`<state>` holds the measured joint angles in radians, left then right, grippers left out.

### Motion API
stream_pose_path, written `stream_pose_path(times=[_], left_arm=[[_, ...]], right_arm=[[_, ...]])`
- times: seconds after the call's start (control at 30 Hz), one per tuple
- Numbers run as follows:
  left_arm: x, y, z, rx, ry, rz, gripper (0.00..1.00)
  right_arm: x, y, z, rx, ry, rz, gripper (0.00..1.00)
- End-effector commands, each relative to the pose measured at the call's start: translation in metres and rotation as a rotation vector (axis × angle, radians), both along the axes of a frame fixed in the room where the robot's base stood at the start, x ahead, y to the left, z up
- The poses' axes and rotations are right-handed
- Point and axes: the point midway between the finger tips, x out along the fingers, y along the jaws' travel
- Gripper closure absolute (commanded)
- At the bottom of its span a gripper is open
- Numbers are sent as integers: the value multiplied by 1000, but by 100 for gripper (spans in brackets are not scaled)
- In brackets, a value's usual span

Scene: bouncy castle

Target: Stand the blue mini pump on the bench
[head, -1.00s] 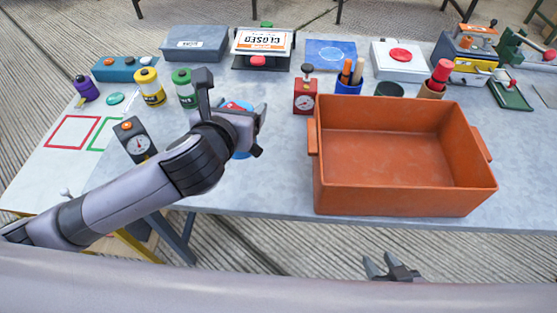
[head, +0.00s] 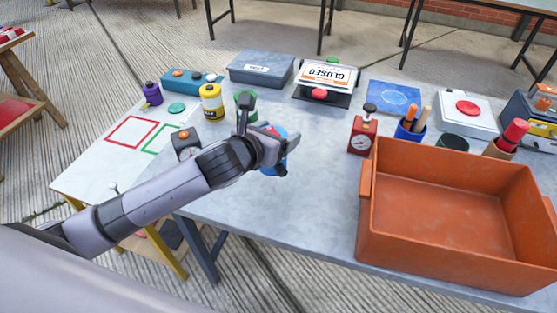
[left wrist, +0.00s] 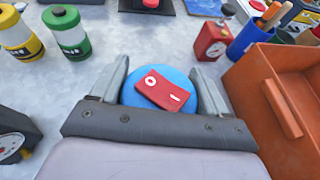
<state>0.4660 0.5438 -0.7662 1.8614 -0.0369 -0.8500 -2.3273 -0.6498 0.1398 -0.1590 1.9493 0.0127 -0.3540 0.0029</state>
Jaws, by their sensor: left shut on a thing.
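The blue mini pump (left wrist: 190,77) shows in the left wrist view as a round blue body with a red panel bearing white marks. My left gripper (left wrist: 161,76) is shut on it, one finger at each side. In the head view, the pump (head: 281,164) is partly hidden behind my left gripper (head: 281,156), over the middle of the grey bench (head: 310,215). I cannot tell whether its underside touches the bench. My right gripper is out of view.
An orange bin (head: 450,245) stands right of the pump, with a red gauge unit (head: 361,138) behind it. A green canister (head: 245,102), a yellow canister (head: 211,103) and a dark gauge unit (head: 184,143) stand to the left. The bench front between my arm and the bin is clear.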

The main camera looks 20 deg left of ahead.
Motion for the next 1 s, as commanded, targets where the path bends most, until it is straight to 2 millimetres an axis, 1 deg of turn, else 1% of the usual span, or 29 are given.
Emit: stream_pose_path(times=[0.03,0.1,0.27,0.5,0.6,0.93,0.97,1.0], left_arm=[[0,0,-10,-3,-1,1,74],[0,0,-20,-2,-2,1,74],[1,0,-31,-2,-5,0,74],[1,0,-65,-3,-2,1,74],[0,0,-71,-2,-5,0,74],[1,0,-73,-1,-5,0,74],[0,0,-75,0,-1,1,22],[0,0,-75,0,-1,1,9]], right_arm=[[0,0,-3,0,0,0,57],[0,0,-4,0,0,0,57],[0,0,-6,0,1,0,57],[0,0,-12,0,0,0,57],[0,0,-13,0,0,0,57],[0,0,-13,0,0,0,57],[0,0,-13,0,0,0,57],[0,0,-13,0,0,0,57]])
